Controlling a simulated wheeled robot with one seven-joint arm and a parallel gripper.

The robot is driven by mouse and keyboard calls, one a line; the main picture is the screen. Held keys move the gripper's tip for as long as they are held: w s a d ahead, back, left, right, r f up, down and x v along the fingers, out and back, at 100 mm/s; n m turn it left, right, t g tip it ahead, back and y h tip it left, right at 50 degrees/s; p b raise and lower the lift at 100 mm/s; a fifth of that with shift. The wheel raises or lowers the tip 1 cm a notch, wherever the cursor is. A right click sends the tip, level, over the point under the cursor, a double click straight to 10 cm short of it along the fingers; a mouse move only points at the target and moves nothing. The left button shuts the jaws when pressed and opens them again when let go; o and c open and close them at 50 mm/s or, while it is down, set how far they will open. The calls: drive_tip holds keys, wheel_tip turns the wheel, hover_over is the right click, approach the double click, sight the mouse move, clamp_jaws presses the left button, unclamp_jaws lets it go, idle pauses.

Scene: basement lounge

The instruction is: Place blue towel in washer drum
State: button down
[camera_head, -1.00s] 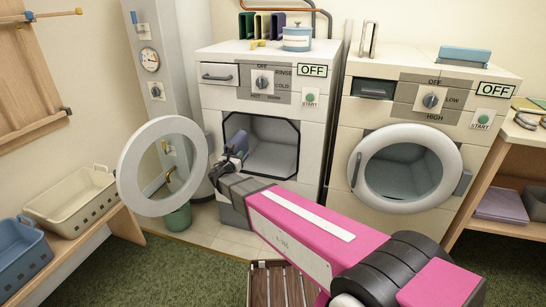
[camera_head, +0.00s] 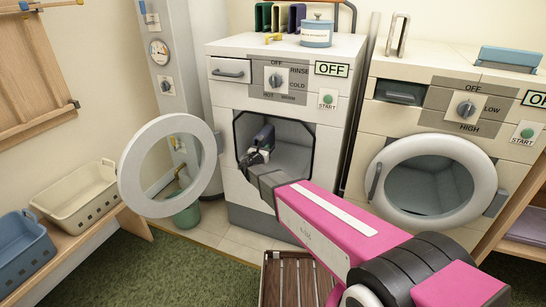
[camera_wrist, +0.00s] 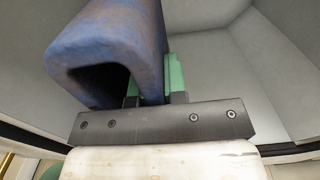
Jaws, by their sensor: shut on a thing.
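The blue towel (camera_wrist: 110,45) is a folded, dark blue cloth roll in the wrist view. My gripper (camera_wrist: 150,92) is shut on it, with green finger pads showing beside the cloth. In the head view the towel (camera_head: 264,136) and my gripper (camera_head: 256,156) are inside the door opening of the left washer (camera_head: 222,120). The grey washer drum (camera_head: 291,155) is behind and around them. The towel appears held up, apart from the drum walls. The washer's round door (camera_head: 134,195) stands open to the left.
A second machine (camera_head: 362,130) with a closed round door stands at the right. A beige basket (camera_head: 75,200) and a blue basket (camera_head: 22,252) sit on a bench at the left. A slatted wooden item (camera_head: 290,283) is on the floor below my arm.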

drive_tip(key=shift+w+d+f, duration=0.5)
drive_tip(key=shift+w+f, duration=0.15)
drive_tip(key=shift+f, duration=0.5)
drive_tip(key=shift+w+d+f, duration=0.5)
drive_tip(key=shift+w+f, duration=0.15)
drive_tip(key=shift+f, duration=0.5)
drive_tip(key=shift+w+d+f, duration=0.5)
drive_tip(key=shift+w+f, duration=0.15)
drive_tip(key=shift+f, duration=0.5)
drive_tip(key=shift+f, duration=0.2)
drive_tip(key=c, duration=1.2)
unclamp_jaws()
drive_tip(key=shift+o, duration=0.2)
drive_tip(key=shift+r, duration=0.1)
drive_tip(key=shift+s+r, duration=0.15)
drive_tip(key=v, duration=1.2)
